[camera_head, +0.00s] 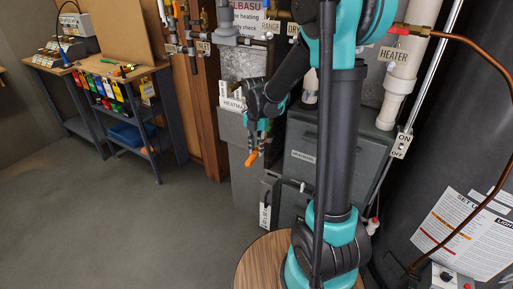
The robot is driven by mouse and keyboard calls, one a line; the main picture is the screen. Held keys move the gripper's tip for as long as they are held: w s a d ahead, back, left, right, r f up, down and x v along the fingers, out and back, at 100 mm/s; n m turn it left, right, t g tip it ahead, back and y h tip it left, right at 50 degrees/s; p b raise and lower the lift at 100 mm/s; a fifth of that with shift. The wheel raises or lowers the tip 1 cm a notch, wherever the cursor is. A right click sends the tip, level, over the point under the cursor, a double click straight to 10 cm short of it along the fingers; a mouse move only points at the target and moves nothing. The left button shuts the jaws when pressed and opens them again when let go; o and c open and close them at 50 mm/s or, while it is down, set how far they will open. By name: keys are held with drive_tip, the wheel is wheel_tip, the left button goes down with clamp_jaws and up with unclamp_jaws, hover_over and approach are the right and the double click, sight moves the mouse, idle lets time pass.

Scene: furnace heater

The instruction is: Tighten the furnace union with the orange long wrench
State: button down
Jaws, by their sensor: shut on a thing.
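My gripper (256,148) is left of my arm's column, in front of the grey furnace cabinet. It points down and is shut on the orange long wrench (251,159). Only a short orange length of the wrench shows below the fingers, tilted down to the left. The rest of it is hidden or too small to tell. I cannot pick out the furnace union; my arm covers part of the furnace (302,137) and its pipes.
A dark tank (470,110) and copper pipe (470,45) are at the right. A round wooden top (252,268) is below my arm. The grey floor (120,225) is clear.

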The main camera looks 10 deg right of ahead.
drive_tip(key=shift+f, duration=0.7)
drive_tip(key=shift+w+a+m, duration=1.3)
drive_tip(key=shift+a+m, duration=0.2)
drive_tip(key=shift+m, duration=0.2)
drive_tip(key=shift+w+a+m, duration=0.75)
drive_tip(key=shift+w+m, duration=0.2)
drive_tip(key=shift+m, duration=0.15)
drive_tip(key=shift+r, duration=0.15)
drive_tip(key=shift+r, duration=0.9)
